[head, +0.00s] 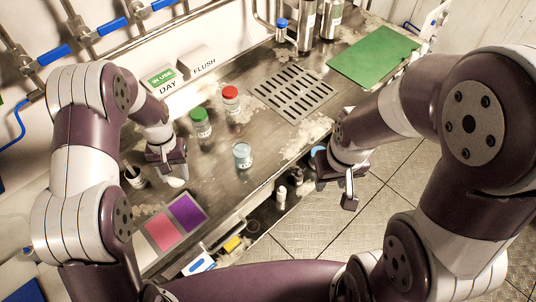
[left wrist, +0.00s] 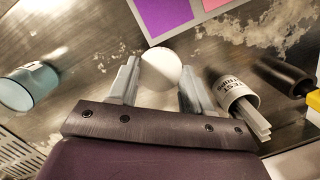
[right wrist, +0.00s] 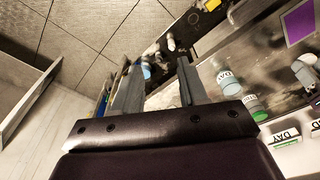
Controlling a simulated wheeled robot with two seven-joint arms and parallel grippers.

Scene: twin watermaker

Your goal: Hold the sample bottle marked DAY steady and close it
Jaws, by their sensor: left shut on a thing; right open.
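The light blue, capless sample bottle (head: 242,156) stands upright near the bench's front edge. In the right wrist view the bottle (right wrist: 229,80) shows the word DAY. It also shows at the left of the left wrist view (left wrist: 30,88). My left gripper (head: 168,174) is shut on a round white cap (left wrist: 160,69), low over the bench to the left of the bottle. The cap's lower edge (head: 176,183) shows in the head view. My right gripper (head: 336,180) is open and empty, right of the bottle and beyond the bench's front edge.
A green-capped bottle (head: 200,124) and a red-capped bottle (head: 231,100) stand behind the DAY bottle. A test strips cup (left wrist: 237,100) and a purple and pink card (head: 184,212) are near my left gripper. A drain grate (head: 292,92) and green mat (head: 374,55) lie further right.

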